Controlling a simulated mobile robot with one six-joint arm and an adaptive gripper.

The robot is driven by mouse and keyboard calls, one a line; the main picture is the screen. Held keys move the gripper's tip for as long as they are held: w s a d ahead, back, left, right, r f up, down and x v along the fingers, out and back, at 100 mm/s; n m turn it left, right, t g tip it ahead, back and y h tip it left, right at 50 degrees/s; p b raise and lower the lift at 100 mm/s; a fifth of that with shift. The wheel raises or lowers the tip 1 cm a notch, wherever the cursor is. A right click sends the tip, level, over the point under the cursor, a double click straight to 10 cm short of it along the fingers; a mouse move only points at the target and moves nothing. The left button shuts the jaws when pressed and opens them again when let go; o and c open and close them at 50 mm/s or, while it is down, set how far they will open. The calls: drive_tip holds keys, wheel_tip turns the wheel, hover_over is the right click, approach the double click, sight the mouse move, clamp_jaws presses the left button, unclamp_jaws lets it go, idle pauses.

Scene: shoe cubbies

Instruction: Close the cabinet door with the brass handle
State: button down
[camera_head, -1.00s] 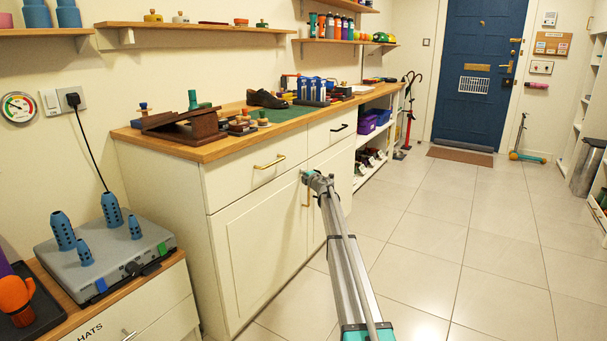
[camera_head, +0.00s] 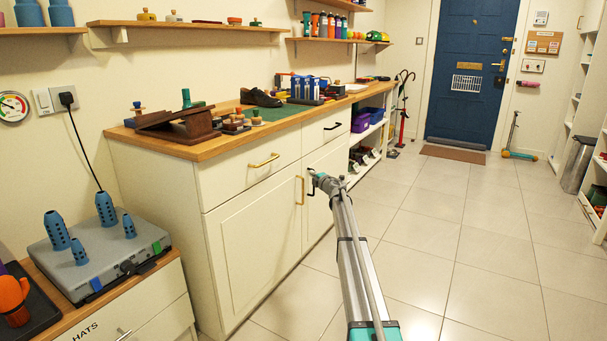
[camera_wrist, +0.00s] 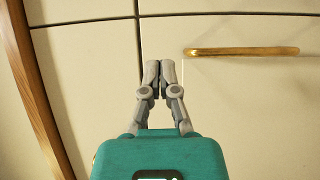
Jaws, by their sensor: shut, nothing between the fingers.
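The cabinet door with the brass handle (camera_head: 251,240) is the left door under the counter. It looks flush with the front, with only thin seams around it. Its upright brass handle (camera_head: 300,190) is near the door's right edge; the handle (camera_wrist: 241,51) also shows at upper right in the wrist view. My gripper (camera_head: 314,176) is just right of the handle in the head view. In the wrist view my gripper (camera_wrist: 160,66) is shut and empty, its tips in front of the door panel near the drawer seam. I cannot tell whether they touch it.
A drawer with a brass handle (camera_head: 264,160) is above the door. A second door (camera_head: 321,205) adjoins on the right, partly behind my arm. The grey box with blue holders (camera_head: 100,259) stands at lower left. Open tiled floor (camera_head: 430,240) lies right.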

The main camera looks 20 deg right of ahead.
drive_tip(key=s+d, duration=0.4)
drive_tip(key=shift+s, duration=0.35)
idle(0.3)
drive_tip(key=s+a+f+m+g+h+p, duration=0.15)
drive_tip(key=s+a+m+g+p, duration=0.5)
drive_tip(key=s, duration=1.25)
drive_tip(key=s+a+f+m+g+h+p, duration=0.1)
drive_tip(key=s+a+f+m+g, duration=0.35)
drive_tip(key=s+a, duration=1.25)
drive_tip(key=s+a+f+m+g+h+p, duration=0.1)
drive_tip(key=s+a+m+g+p, duration=0.5)
drive_tip(key=s, duration=1.6)
wheel_tip(320, 180, up, 37)
drive_tip(key=a+m+p, duration=0.1)
drive_tip(key=m+p, duration=0.2)
drive_tip(key=p, duration=3.1)
drive_tip(key=shift+a+f+g+p, duration=0.2)
drive_tip(key=shift+a+g+p, duration=0.1)
drive_tip(key=shift+p, duration=0.1)
